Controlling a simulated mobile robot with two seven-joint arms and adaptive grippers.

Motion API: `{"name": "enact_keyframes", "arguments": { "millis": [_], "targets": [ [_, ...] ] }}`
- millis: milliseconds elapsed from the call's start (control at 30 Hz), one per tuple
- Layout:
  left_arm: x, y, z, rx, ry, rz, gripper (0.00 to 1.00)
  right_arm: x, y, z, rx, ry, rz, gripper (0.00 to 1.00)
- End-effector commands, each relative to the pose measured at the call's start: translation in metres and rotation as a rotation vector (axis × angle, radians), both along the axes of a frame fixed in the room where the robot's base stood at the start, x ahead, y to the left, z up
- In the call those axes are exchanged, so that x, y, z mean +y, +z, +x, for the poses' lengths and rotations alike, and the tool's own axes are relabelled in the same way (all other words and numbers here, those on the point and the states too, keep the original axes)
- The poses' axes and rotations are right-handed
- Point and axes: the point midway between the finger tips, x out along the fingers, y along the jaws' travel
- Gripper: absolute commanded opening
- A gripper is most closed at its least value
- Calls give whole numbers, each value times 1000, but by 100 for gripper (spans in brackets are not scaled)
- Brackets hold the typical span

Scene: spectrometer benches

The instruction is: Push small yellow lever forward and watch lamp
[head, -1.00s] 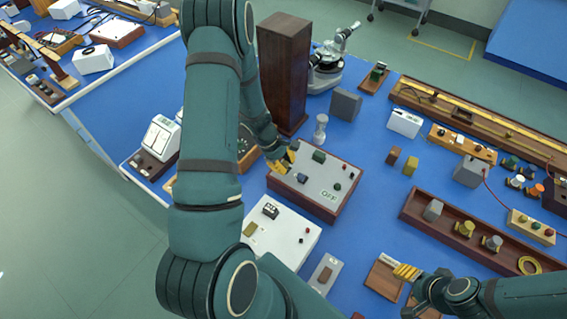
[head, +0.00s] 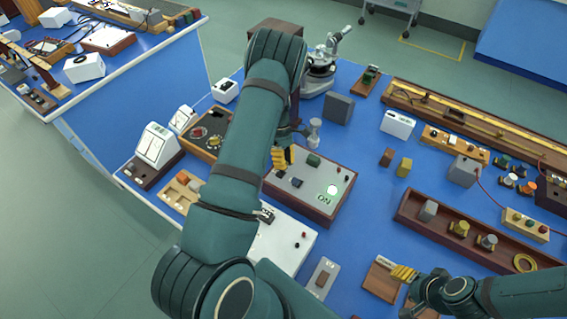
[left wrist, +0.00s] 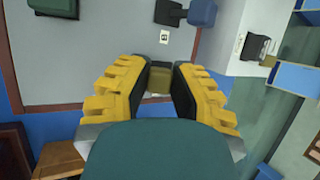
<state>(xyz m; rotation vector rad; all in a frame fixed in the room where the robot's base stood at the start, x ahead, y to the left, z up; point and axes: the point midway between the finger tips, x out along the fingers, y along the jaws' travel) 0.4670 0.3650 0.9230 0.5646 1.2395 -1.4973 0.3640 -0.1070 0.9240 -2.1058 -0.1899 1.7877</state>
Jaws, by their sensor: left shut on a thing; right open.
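The grey-topped box (head: 318,176) with dark red sides stands in the middle of the blue bench. Its round lamp (head: 332,190) is bright whitish green, and the label (head: 323,199) beside it reads ON. My left gripper (head: 283,157) is at the box's left edge. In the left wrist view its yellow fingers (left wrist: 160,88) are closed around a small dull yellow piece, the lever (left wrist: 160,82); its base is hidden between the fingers. My right gripper (head: 404,273) is open and empty low at the right, well away from the box.
A dark switch (head: 297,183) and a green knob (head: 313,160) sit on the box top near my left gripper. A white box (head: 282,237) stands in front. A wooden tray (head: 470,232) with metal pieces lies right. A glass-like piece (head: 314,132) stands behind.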

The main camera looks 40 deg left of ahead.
Motion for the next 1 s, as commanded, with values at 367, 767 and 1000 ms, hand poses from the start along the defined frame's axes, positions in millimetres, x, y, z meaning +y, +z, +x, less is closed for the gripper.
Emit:
{"name": "enact_keyframes", "arguments": {
  "millis": [367,767,1000],
  "targets": [
    [-1,-2,0,25,2,-6,0,0,-1,0,0,0,0,52],
    [-1,-1,0,22,1,-5,53,0,-1,0,0,0,0,52],
    [2,3,2,21,1,-5,53,0,-1,0,0,0,0,52]
  ]
}}
